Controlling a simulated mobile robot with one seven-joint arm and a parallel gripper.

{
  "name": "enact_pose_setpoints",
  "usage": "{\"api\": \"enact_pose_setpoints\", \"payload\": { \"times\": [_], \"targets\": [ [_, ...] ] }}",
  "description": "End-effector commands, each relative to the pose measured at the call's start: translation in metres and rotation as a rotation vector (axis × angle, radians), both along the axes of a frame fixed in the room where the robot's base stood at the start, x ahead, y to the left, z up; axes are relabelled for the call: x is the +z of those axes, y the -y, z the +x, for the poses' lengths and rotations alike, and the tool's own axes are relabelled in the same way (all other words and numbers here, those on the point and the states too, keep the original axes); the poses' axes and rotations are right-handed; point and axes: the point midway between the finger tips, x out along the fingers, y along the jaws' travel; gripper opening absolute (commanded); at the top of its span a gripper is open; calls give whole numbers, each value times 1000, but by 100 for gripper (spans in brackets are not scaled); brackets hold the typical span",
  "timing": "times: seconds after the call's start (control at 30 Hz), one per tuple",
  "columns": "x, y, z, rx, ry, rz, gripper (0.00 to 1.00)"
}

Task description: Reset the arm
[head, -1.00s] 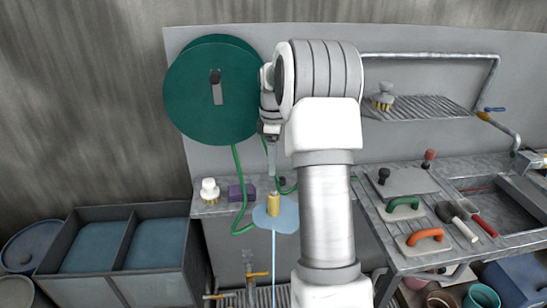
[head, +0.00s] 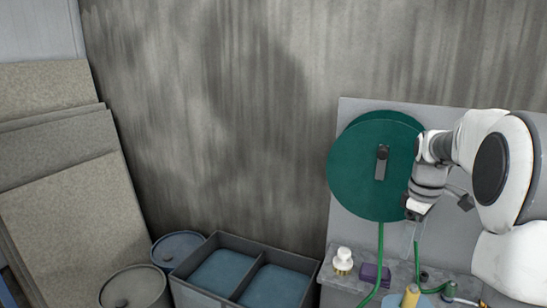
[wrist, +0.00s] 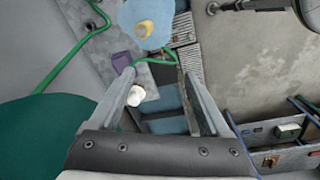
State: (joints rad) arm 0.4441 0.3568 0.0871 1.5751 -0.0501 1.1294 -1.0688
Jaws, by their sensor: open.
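My arm comes in from the right edge of the head view, bent, with my gripper (head: 413,228) hanging down in front of the right edge of the green hose reel (head: 365,150). The gripper is open. In the wrist view its two fingers (wrist: 160,78) stand apart, with nothing held between them. A yellow nozzle (head: 411,295) stands on a light blue patch on the bench below; it also shows at the top of the wrist view (wrist: 145,28), beyond the fingertips and apart from them.
A white-topped brush (head: 343,260) and a purple block (head: 375,274) rest on the bench. A green hose (head: 380,255) hangs from the reel. A two-part bin (head: 215,243), drums (head: 133,290) and leaning boards (head: 70,190) stand left. The air before the wall is free.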

Motion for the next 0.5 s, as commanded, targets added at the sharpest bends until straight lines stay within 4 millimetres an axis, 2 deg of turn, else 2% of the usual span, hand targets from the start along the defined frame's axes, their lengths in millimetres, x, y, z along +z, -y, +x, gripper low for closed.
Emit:
{"api": "enact_pose_setpoints", "payload": {
  "times": [0.03, 0.2, 0.5],
  "targets": [
    [12, -13, -8, -22, 21, -7, 81],
    [40, -51, -36, -122, 82, -15, 81],
    [70, -109, -97, -300, 199, 10, 81]
  ]
}}
